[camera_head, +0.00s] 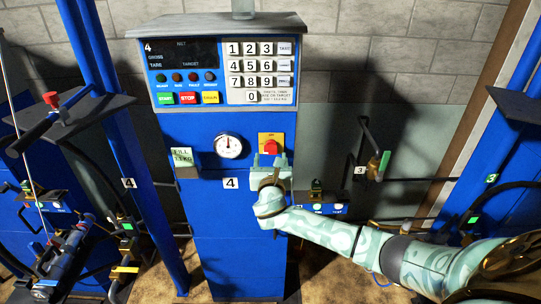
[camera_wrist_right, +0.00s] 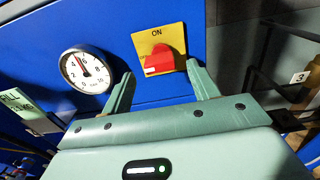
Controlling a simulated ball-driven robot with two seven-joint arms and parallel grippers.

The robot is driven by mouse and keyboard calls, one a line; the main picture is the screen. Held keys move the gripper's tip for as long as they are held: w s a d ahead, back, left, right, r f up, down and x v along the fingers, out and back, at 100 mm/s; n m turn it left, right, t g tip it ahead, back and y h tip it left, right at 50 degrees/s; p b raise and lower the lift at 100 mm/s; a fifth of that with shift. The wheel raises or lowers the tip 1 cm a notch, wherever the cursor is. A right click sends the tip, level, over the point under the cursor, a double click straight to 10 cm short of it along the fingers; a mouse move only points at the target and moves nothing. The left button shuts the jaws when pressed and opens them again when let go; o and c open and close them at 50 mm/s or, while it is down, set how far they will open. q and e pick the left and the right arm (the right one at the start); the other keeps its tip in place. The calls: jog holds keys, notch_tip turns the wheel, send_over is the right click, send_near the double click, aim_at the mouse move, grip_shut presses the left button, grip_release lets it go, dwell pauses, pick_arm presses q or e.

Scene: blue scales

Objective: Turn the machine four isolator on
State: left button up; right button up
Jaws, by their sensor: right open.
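The machine four isolator is a red rotary knob (camera_head: 271,146) on a yellow plate (camera_head: 264,137), on the blue front of the machine marked 4. In the right wrist view the red knob (camera_wrist_right: 160,63) lies roughly sideways, with a pale mark at its left end. The yellow plate (camera_wrist_right: 172,38) reads ON above it. My right gripper (camera_head: 269,161) is just below the knob. In the wrist view its open fingers (camera_wrist_right: 160,84) stand left and right of the knob, apart from it, with nothing between them. My left gripper is not in view.
A round white gauge (camera_head: 229,146) and a pale green tag (camera_head: 182,157) are left of the isolator. The keypad (camera_head: 260,68) and coloured buttons (camera_head: 187,98) are above. A dark pipe with a green-handled valve (camera_head: 384,165) stands to the right.

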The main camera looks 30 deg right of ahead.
aim_at(271, 153)
jog(key=shift+x, duration=1.65)
jog(key=c, duration=1)
